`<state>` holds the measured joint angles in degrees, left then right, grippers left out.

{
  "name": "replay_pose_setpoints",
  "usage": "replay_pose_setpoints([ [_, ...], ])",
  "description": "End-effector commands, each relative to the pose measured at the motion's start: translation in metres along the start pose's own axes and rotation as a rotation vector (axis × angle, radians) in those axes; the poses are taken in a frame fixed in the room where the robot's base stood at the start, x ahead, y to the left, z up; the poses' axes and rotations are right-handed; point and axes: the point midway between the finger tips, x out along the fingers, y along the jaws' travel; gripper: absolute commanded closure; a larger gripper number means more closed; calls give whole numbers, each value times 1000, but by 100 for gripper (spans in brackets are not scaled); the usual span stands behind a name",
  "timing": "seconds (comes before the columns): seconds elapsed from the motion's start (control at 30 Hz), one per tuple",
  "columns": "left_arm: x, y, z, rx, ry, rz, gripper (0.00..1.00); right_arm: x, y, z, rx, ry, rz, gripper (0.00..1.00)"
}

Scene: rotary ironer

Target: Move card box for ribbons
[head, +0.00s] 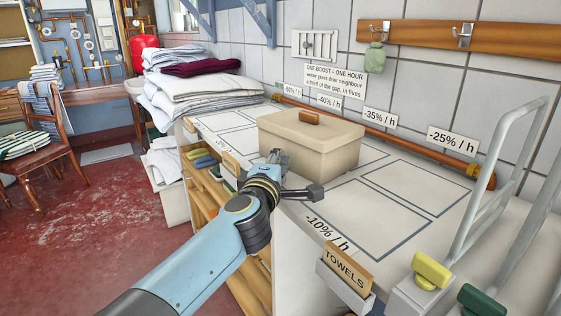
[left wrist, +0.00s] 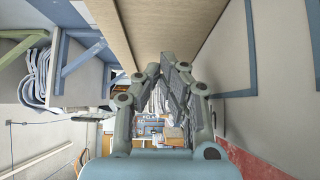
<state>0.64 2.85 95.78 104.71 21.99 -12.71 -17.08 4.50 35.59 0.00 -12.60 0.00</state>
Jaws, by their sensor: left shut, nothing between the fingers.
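The card box (head: 310,142) is a beige lidded box with a brown handle on top. It stands upright on the white worktop (head: 290,212), across the outlined fields. My left gripper (head: 279,158) is at the box's near left side, low by the worktop. It is shut with nothing in it; I cannot tell whether it touches the box. In the left wrist view its fingers (left wrist: 166,75) are close together, and a beige surface (left wrist: 150,28), which looks like the box's side, runs above them. My right gripper is not in view.
Folded linen (head: 205,85) is stacked at the back left. A copper pipe (head: 385,138) runs along the wall behind the worktop. A TOWELS sign (head: 347,267) and white rails (head: 500,170) stand at the right. The outlined fields right of the box are clear.

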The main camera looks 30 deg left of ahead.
Motion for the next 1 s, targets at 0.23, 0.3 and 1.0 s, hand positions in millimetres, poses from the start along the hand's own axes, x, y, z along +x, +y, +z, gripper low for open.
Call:
replay_pose_setpoints([
  [0.23, 5, 0, 5, 1, 0, 0, 100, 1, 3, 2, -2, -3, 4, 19],
  [0.3, 4, 0, 5, 1, 0, 0, 100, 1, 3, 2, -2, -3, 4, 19],
  [1.0, 92, -2, 92, -1, 0, -1, 100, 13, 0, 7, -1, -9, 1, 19],
])
